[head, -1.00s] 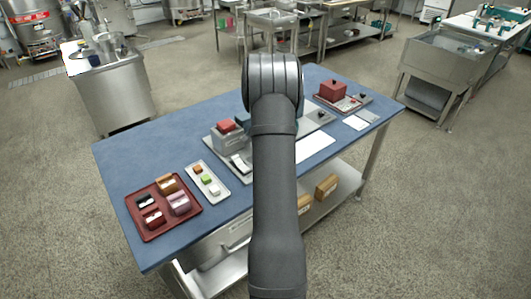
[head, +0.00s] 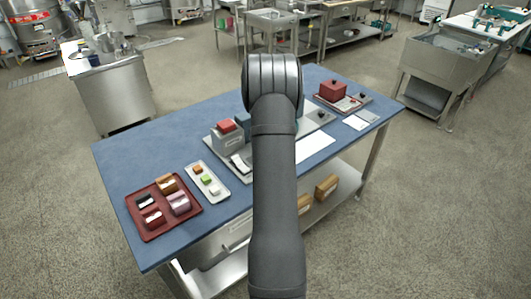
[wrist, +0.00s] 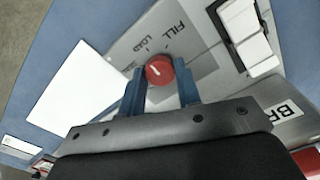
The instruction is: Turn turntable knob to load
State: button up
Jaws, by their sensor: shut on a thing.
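In the wrist view, a red round knob (wrist: 159,70) with a white pointer line sits on a grey plate (wrist: 203,67). The plate carries the words FILL and LOAD beside the knob. The pointer line slants toward the upper left, on the LOAD side. My gripper (wrist: 160,82) has its two blue fingers on either side of the knob and is shut on it. In the head view, my arm hides the knob and my gripper.
A grey block with a red top (head: 228,135) stands left of my arm on the blue table (head: 130,155). A dark red tray (head: 184,220) and a pale tray (head: 221,197) hold small blocks at the left. A red box (head: 333,90) stands at the right. A white sheet (wrist: 75,85) lies beside the plate.

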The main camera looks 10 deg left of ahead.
jog(key=shift+n, duration=0.3)
jog(key=o, duration=1)
jog(key=shift+c, duration=0.2)
notch_tip(320, 180, up, 18)
jog(key=shift+f, duration=0.25)
notch_tip(320, 180, down, 18)
jog(key=shift+r, duration=0.2)
